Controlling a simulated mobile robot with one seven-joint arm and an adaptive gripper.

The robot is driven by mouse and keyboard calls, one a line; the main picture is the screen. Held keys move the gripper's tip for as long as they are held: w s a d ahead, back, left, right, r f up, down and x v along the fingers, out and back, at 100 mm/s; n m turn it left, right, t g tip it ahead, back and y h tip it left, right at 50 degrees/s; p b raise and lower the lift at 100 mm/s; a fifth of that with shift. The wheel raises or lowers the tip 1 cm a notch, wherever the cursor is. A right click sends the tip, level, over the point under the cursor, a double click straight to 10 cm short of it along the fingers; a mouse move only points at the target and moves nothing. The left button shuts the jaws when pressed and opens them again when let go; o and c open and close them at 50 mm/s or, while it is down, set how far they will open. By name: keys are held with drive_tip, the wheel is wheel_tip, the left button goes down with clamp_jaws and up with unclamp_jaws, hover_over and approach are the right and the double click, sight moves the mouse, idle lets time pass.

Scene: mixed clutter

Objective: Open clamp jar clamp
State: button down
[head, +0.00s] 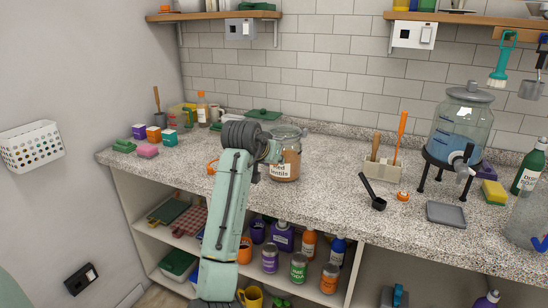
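The clamp jar (288,163) stands upright on the speckled counter (335,165). It is glass with brownish contents and a white label, partly legible. Its lid (289,130) looks in place on top. The clamp itself is too small and too covered to make out. My gripper (268,153) is at the jar's upper left side, with my arm reaching up from below. The gripper overlaps the jar's left edge in the picture. I cannot tell whether it touches the jar or how its fingers stand.
The counter between jar and holder is clear.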

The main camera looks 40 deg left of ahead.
drive_tip(key=shift+s+d+r+g+h, duration=0.1)
drive_tip(key=shift+r+g+h, duration=0.55)
drive_tip(key=shift+g, duration=0.9)
drive_tip(key=shift+s+d+r+g+h, duration=0.1)
drive_tip(key=shift+r+g+h, duration=0.25)
drive_tip(key=shift+r+g, duration=0.9)
drive_tip(key=shift+a+f+g, duration=0.1)
drive_tip(key=shift+f+g, duration=0.15)
drive_tip(key=shift+g, duration=0.25)
drive_tip(key=c, duration=1.3)
unclamp_jaws()
drive_tip(key=shift+r, duration=0.1)
drive_tip(key=v, duration=1.2)
